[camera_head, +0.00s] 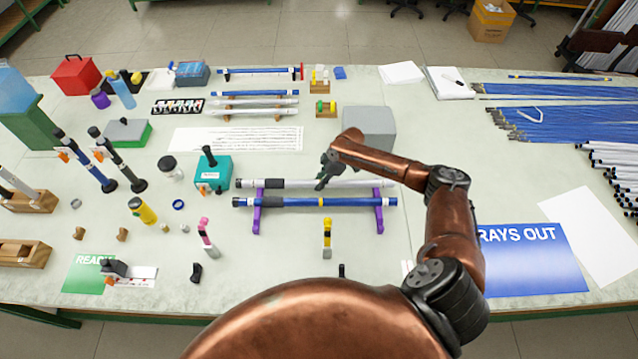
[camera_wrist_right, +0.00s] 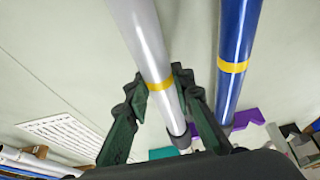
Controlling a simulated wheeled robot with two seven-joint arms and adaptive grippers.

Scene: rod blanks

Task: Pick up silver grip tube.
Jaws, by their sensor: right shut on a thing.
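The silver grip tube (camera_head: 350,184) has a dark grip section at its left end and lies across the far part of a purple stand (camera_head: 257,215). My right gripper (camera_head: 324,180) comes down on the tube from above, near its middle. In the right wrist view, its dark green fingers (camera_wrist_right: 168,88) stand on both sides of the silver tube (camera_wrist_right: 145,40), by a yellow band, shut on it. I cannot tell whether the tube is clear of the stand. My left gripper is out of view.
A blue tube (camera_head: 340,202) lies parallel on the near side of the same stand, close to the silver one. A grey box (camera_head: 370,128) stands behind my right gripper. A teal box (camera_head: 212,172) is to the left. Small brushes and parts stand in front.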

